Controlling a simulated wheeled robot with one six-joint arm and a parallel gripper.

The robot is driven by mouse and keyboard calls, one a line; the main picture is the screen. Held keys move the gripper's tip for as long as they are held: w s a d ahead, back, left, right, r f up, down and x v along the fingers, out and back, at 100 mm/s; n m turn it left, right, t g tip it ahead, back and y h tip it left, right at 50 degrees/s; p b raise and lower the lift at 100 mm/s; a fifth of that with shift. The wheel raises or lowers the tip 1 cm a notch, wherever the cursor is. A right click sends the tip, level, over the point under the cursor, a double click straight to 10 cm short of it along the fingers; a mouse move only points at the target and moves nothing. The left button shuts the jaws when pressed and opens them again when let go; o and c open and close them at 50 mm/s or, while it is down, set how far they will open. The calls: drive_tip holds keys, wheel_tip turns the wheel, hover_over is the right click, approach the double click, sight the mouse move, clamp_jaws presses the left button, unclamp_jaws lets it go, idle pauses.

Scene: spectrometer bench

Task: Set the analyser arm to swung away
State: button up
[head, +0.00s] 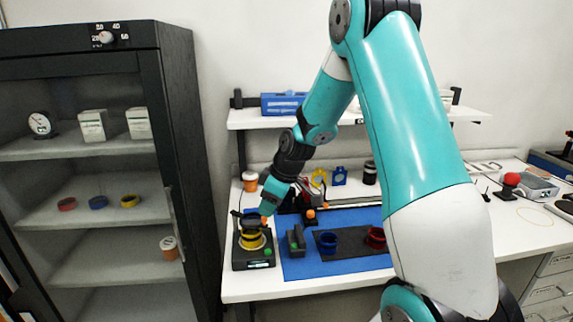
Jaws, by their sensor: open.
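A small black instrument (253,261) stands at the front left of the bench, with a yellow ring, a green button and a small lit display. A dark part (246,216) lies above the yellow ring; it may be the analyser arm, but I cannot tell how it is turned. A small orange knob (264,220) shows at its right end. My gripper (264,212) is open and comes down from the upper right, right by the knob. Its fingers are small and partly hidden, so I cannot tell whether they touch the knob.
A blue mat (300,268) right of the instrument bears a dark grey block (296,241) and a black tray with a blue ring (328,241) and a red ring (375,237). Another orange knob (310,213) stands behind.

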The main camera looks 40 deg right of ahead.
drive_tip(key=b+v, duration=0.2)
drive_tip(key=v, duration=1.1)
drive_tip(key=shift+a, duration=0.1)
